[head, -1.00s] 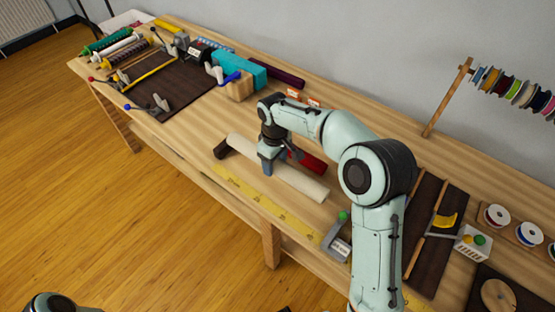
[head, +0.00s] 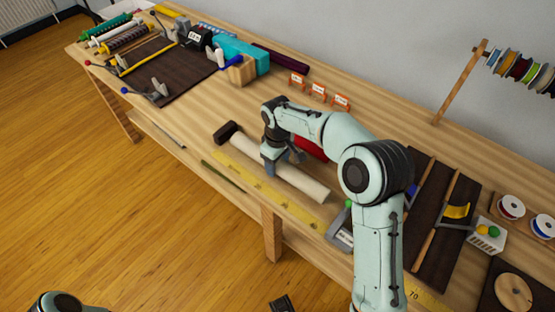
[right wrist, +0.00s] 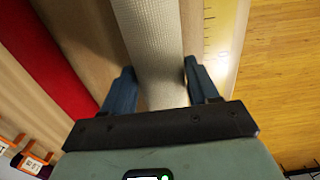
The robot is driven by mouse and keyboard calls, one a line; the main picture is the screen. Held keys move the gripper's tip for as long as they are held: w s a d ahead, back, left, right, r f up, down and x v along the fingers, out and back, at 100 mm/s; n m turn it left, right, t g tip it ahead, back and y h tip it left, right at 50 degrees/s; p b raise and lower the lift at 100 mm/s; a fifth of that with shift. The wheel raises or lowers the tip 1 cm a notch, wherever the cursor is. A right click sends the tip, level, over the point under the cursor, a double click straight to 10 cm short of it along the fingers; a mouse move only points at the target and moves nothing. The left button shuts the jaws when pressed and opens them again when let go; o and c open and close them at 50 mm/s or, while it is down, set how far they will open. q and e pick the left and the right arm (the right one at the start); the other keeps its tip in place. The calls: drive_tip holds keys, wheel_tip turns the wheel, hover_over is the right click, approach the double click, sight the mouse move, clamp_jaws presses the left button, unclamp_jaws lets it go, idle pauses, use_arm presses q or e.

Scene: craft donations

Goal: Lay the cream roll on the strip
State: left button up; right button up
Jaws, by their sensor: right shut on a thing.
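The cream roll (head: 305,184) is a pale, long cylinder lying lengthwise along the bench. My right gripper (head: 276,160) is shut on it near its middle, with one finger on each side. The right wrist view shows the roll (right wrist: 150,40) between the fingers (right wrist: 160,88). I cannot tell whether it is clear of the bench top. The yellow marked strip (head: 265,188) runs beside the roll along the bench's front edge; it also shows in the wrist view (right wrist: 212,30). A dark piece at the bottom edge may be my left gripper (head: 281,303); its fingers are unclear.
A dark block (head: 227,132) is at the roll's left end. A red roll (head: 312,149) lies just behind, partly hidden by my arm. Small orange-and-white cards (head: 318,94) stand further back. A grey device (head: 340,232) stands near the strip's right end. The bench middle behind is clear.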

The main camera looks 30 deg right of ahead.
idle(0.4)
drive_tip(key=o, duration=1.3)
drive_tip(key=shift+f, duration=0.1)
wheel_tip(320, 180, up, 14)
drive_tip(key=p, duration=0.2)
drive_tip(key=shift+f, duration=0.25)
